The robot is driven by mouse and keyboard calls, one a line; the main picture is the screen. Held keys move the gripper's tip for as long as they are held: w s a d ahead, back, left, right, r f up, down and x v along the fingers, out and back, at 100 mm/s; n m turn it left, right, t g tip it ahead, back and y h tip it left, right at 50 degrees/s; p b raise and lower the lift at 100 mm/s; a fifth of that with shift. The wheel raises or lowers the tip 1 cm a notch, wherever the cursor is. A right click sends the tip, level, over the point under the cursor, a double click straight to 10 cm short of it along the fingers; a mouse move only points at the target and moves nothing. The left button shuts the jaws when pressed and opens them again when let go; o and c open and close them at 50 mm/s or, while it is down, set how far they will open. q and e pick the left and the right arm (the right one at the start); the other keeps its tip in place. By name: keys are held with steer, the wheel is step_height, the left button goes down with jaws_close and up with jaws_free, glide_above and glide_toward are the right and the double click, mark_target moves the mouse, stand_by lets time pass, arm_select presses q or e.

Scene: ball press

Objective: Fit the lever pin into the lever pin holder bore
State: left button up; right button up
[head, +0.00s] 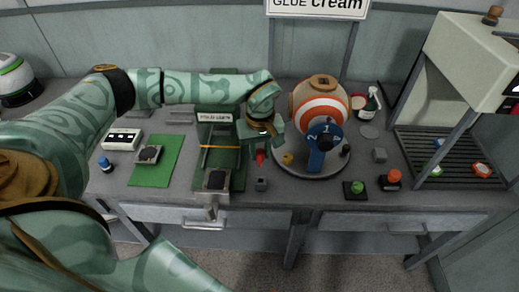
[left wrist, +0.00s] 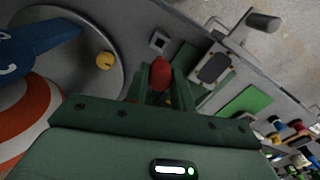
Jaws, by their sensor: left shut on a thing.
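My left gripper (head: 261,148) points down over the bench, between the green press board and the round turntable. It is shut on a red piece, which I take to be the lever pin (head: 260,158); its red end also shows between the fingers in the left wrist view (left wrist: 160,73). A small grey block with a dark square opening (head: 261,184), which looks like the lever pin holder, sits on the bench just in front of the pin. It also shows beyond the fingertips in the left wrist view (left wrist: 158,42). The pin appears apart from the block. The pin's lower end is hard to see.
The green press board (head: 222,165) stands close on the left. The turntable (head: 310,172) with an orange-and-white ball (head: 321,101) and blue lever (head: 322,146) is close on the right. Green (head: 356,188) and orange (head: 392,177) buttons lie farther right, near the front edge.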

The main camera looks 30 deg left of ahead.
mark_target(261, 166)
arm_select(q)
steer(key=shift+r, duration=0.1)
steer(key=shift+r+p, duration=0.1)
steer(key=shift+p, duration=0.3)
steer(key=shift+d+f+b, duration=0.1)
steer(key=shift+f+b, duration=1.4)
steer(key=shift+f, duration=1.55)
steer(key=shift+r, duration=0.1)
steer(key=shift+p, duration=0.3)
